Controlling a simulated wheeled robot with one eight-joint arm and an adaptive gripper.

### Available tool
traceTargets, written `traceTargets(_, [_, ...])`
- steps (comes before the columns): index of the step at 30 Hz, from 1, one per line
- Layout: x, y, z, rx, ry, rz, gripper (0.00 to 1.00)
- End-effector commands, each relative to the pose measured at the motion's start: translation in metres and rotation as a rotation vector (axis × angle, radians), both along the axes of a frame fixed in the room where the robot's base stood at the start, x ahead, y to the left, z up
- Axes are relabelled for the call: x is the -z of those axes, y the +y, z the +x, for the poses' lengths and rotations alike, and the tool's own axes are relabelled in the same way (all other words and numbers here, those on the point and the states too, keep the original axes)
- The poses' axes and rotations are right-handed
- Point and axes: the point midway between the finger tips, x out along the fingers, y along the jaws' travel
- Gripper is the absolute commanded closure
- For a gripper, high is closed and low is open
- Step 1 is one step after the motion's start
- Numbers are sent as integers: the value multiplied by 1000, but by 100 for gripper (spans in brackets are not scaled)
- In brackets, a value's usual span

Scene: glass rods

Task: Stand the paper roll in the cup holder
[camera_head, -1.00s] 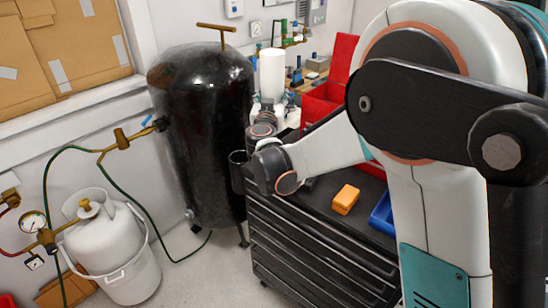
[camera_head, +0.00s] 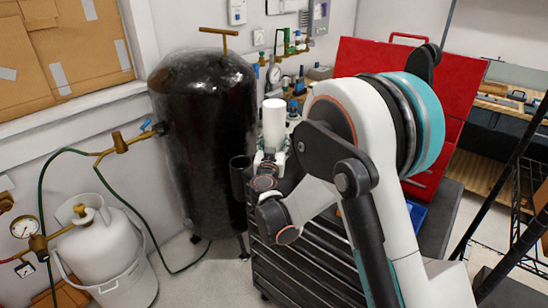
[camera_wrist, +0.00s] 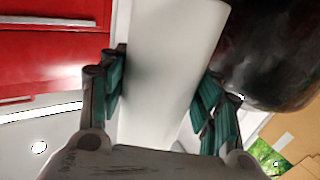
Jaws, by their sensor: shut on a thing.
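The paper roll (camera_head: 274,125) is a white cylinder, held roughly upright at the left end of the tool cabinet. My gripper (camera_head: 270,157) is shut on its lower part. In the wrist view, the roll (camera_wrist: 170,60) lies between the two green-padded fingers of my gripper (camera_wrist: 160,100). The cup holder (camera_head: 239,177) appears to be the dark open cylinder on the left side of the cabinet, beside the tank. It is to the left of and lower than the roll, which is apart from it. The inside of the holder is hard to see.
A big black tank (camera_head: 203,130) stands just left of the cup holder. The dark drawer cabinet (camera_head: 285,270) is below my arm, with a raised red lid (camera_head: 385,70) behind. Fittings and valves crowd the wall behind the roll. A white gas bottle (camera_head: 97,245) stands lower left.

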Motion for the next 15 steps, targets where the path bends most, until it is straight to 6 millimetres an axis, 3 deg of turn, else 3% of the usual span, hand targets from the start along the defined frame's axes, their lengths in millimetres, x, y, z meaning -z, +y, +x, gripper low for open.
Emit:
traceTargets(9, [40,0,0,0,0,0,71])
traceTargets(15, [41,0,0,0,0,0,71])
